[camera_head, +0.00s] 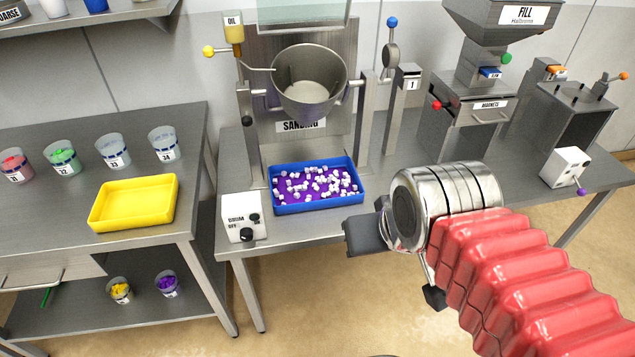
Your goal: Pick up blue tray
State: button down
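The blue tray (317,206) sits on the steel bench below the drum and the "SANDING" sign. It holds many small white and purple pieces. My gripper (352,236) is in front of the tray's right part, toward the camera, at the bench's front edge. A dark finger block points left, and a gap appears to separate it from the tray. Nothing shows in the gripper, and its finger opening cannot be made out from this angle. My red-sleeved arm reaches in from the lower right.
A drum control box (242,218) stands just left of the tray. The metal drum (309,84) hangs above it. A yellow tray (133,203) and several cups stand on the left table. A white box (566,167) is at right. Bench surface right of the tray is partly clear.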

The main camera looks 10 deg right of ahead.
aim_at(302, 187)
jog(key=i, duration=0.95)
jog(key=u, duration=1)
jog(key=k, duration=0.55)
jog(key=u, duration=0.2)
jog(key=i, duration=0.3)
